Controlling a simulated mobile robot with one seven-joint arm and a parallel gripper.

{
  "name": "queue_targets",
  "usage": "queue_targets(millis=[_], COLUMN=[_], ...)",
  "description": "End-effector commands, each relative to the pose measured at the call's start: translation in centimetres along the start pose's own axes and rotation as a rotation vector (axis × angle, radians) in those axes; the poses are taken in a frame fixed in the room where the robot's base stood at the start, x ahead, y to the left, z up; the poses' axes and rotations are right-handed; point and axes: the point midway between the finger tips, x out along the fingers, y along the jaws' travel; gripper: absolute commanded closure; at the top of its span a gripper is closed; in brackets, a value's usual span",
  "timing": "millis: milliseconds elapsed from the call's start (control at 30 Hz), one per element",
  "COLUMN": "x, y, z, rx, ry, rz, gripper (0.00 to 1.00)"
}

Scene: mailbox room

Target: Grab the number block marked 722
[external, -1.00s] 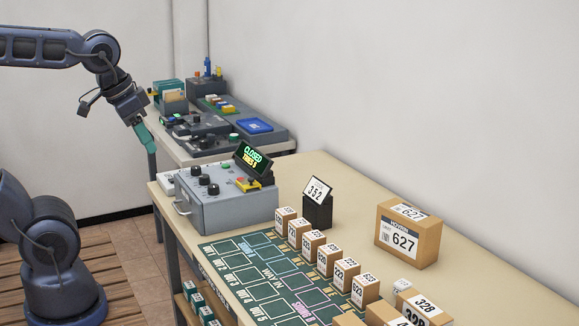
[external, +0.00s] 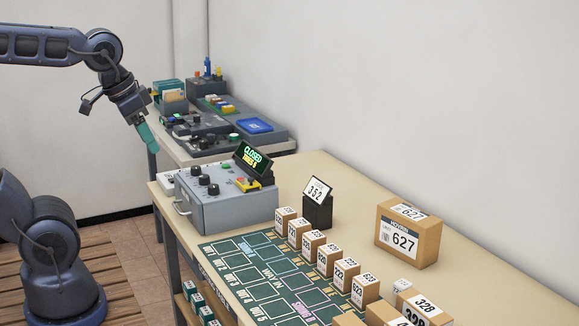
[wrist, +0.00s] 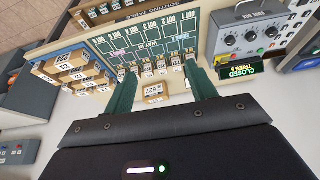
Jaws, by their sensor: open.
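A row of small cardboard number blocks (external: 328,259) stands along the wall-side edge of a green printed mat (external: 240,262). Their labels are too small to read surely; one near the front end (external: 346,273) may read 722. My gripper (external: 145,134) has green fingers and hangs in the air left of the table, well away from the blocks. In the wrist view its fingers (wrist: 160,68) are spread apart with nothing held. The block row (wrist: 147,69) shows beyond and between them, its labels too small to read.
A grey control box (external: 225,203) with a CLOSED display stands at the mat's far end. A black stand (external: 318,211) holds a 352 card. A large 627 carton (external: 407,237) sits near the wall, and more cartons (external: 425,308) crowd the near end. A second table (external: 215,152) stands behind.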

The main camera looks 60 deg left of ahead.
Motion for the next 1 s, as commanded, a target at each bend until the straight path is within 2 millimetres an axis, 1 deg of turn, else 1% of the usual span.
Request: queue_targets(millis=[167,367,467,500,733,867,1000], x=[0.3,1.3,2.1,2.5,5.3,7.3,9.9], y=[0.7,2.1,2.9,3.3,5.7,7.3,9.2], z=[-3.3,-8.4,-10.8,-11.8,-17.3,-20.1,-23.0], rx=[0.081,0.214,0.279,0.306,0.457,0.543,0.636], ry=[-0.028,-0.066,-0.084,-0.091,-0.130,-0.151,-0.174], rz=[0.014,0.037,0.048,0.053,0.080,0.097,0.115], gripper=[0.44,0.44,0.44,0.44,0.44,0.44,0.44])
